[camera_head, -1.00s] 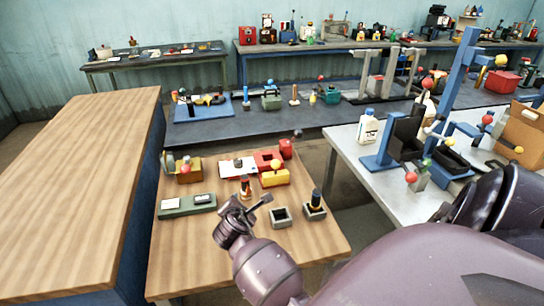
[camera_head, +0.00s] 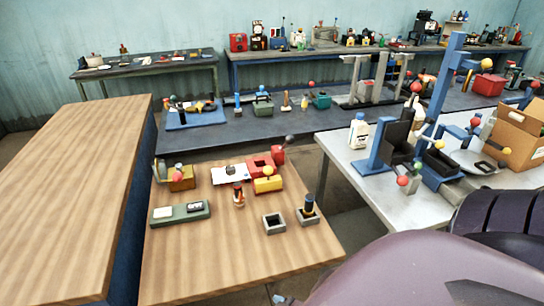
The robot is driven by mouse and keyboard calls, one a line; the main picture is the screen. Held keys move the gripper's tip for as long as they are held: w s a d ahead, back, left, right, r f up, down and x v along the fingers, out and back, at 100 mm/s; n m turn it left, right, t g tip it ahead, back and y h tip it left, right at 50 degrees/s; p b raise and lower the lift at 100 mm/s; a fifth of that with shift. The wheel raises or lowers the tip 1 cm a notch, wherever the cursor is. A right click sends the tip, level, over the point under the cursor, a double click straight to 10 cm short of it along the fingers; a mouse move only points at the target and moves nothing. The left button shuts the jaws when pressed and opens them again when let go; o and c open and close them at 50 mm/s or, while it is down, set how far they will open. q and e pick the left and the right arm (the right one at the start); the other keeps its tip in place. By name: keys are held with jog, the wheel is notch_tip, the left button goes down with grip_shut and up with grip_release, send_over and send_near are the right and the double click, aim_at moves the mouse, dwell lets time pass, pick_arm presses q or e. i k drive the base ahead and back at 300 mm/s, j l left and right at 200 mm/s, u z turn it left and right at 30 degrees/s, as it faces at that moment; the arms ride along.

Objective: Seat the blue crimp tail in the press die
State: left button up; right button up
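I cannot make out a blue crimp tail for certain. On the low wooden table, a small dark upright piece with a bluish top (camera_head: 309,203) stands in a grey block (camera_head: 308,218), beside an open square grey holder (camera_head: 274,223). A red fixture (camera_head: 262,164) and a yellow block with a ball knob (camera_head: 268,184) stand behind them; I cannot tell which part is the press die. A tall blue upright frame (camera_head: 446,85) stands on the grey table at right. Neither gripper is clearly in view; a tiny pale tip shows at the bottom edge.
The wooden table (camera_head: 215,270) is bare toward its front. My purple arm covers the lower right.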

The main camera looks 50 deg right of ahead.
aim_at(253, 169)
jog(key=z, duration=1.8)
